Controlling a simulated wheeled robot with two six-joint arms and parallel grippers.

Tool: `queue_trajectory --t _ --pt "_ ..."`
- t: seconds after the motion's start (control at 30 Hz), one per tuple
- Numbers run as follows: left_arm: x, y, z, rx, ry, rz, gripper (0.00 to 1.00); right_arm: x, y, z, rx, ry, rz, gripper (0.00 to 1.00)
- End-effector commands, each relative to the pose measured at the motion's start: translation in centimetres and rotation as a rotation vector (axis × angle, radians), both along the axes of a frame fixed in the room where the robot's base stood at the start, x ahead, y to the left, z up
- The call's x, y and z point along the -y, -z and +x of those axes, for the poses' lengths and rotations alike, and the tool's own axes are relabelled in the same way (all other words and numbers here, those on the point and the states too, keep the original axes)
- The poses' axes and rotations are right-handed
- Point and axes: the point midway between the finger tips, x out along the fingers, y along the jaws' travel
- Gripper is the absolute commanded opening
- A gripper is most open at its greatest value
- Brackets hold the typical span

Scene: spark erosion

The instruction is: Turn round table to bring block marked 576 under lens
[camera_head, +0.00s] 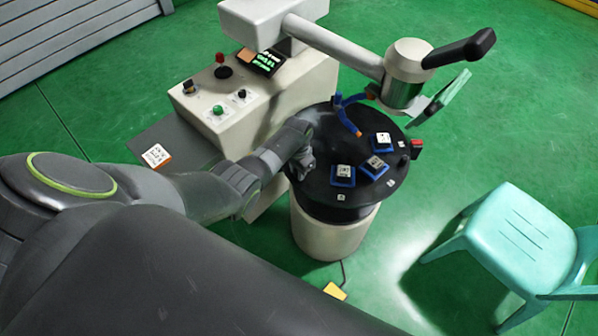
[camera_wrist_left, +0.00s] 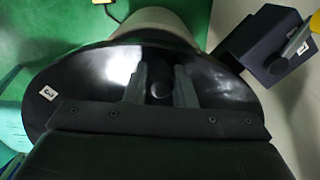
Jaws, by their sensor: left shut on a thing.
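The black round table (camera_head: 322,190) sits on a pale round pedestal; its dark top also shows in the left wrist view (camera_wrist_left: 85,78). Several blocks sit in blue holders on it: one at the back right (camera_head: 382,138), one at the right (camera_head: 375,164) and one nearer the front (camera_head: 343,171). Their markings are too small to read. The lens head (camera_head: 405,72) hangs over the table's back edge. My left gripper (camera_head: 304,163) is at the table's left rim. In the left wrist view, its fingers (camera_wrist_left: 160,90) are shut on a dark knob (camera_wrist_left: 161,89). My right gripper is out of view.
A control console (camera_head: 215,110) with a red-topped lever and green button stands left of the table. A blue hose (camera_head: 348,115) curves over the table's back. A red part (camera_head: 416,148) sits at its right rim. A turquoise stool (camera_head: 515,235) stands right; green floor lies between.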

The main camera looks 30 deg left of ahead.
Motion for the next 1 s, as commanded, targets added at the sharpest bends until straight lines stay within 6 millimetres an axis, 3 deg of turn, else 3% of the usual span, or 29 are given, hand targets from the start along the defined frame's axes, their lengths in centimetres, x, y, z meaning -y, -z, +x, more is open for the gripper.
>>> queue_trajectory --t 0.37,0.4,0.53,0.83,1.0 --pt "0.0 0.0 0.1 0.003 0.002 0.0 0.0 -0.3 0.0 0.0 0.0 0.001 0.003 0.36" --pt "0.0 0.0 0.1 0.003 0.002 0.0 0.28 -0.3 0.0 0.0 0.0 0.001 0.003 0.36" --pt "0.0 0.0 0.1 0.002 0.002 -0.001 0.45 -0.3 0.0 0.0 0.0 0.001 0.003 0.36" --pt "0.0 -0.1 0.0 0.001 0.002 0.0 0.45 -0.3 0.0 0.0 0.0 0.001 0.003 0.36" --pt "0.0 -1.3 0.1 0.003 0.002 -0.001 0.45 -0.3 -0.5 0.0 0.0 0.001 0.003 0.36"
